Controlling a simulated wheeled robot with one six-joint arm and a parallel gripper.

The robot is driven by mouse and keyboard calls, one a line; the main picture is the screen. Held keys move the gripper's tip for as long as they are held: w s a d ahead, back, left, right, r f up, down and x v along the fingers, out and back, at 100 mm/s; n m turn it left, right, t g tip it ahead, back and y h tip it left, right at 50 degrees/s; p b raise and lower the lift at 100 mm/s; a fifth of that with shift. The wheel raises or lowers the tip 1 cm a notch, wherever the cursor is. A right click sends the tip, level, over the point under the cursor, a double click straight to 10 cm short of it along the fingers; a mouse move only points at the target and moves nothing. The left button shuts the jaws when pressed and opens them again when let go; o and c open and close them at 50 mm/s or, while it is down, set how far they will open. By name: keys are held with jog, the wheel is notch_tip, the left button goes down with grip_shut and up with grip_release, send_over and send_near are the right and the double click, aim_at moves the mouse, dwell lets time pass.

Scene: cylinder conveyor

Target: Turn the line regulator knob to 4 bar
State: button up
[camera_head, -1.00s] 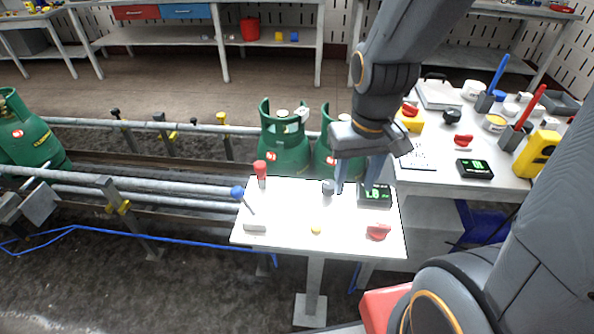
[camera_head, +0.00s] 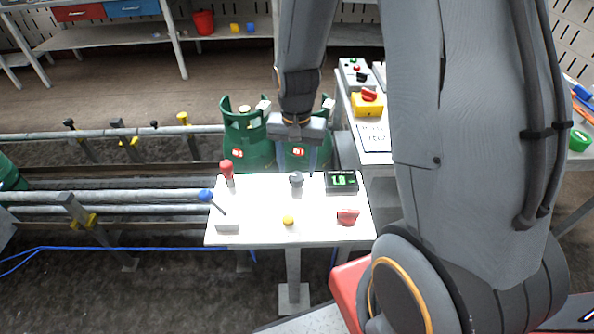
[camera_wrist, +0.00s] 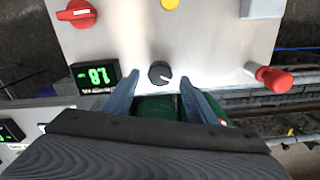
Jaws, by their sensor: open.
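The dark grey round knob (camera_head: 296,180) stands on the white panel table, left of a black display (camera_head: 341,182) with green digits that seem to read 1.0. In the wrist view the knob (camera_wrist: 160,73) has a light pointer mark, and the display (camera_wrist: 97,78) appears upside down. My gripper (camera_head: 297,168) is open and empty, pointing down at the far edge of the panel. In the wrist view its fingertips (camera_wrist: 160,84) lie on either side of the knob, slightly below it in the picture. I see no contact with the knob.
The panel (camera_head: 262,212) also carries a red-topped lever (camera_head: 227,169), a blue-ball lever (camera_head: 206,196), a yellow button (camera_head: 288,220) and a red rotary handle (camera_head: 348,216). Green gas cylinders (camera_head: 245,145) stand behind it on the conveyor. A second table with devices is at right.

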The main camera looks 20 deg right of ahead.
aim_at(297, 179)
jog(key=shift+f, duration=1.3)
jog(key=c, duration=1.1)
jog(key=shift+o, duration=0.2)
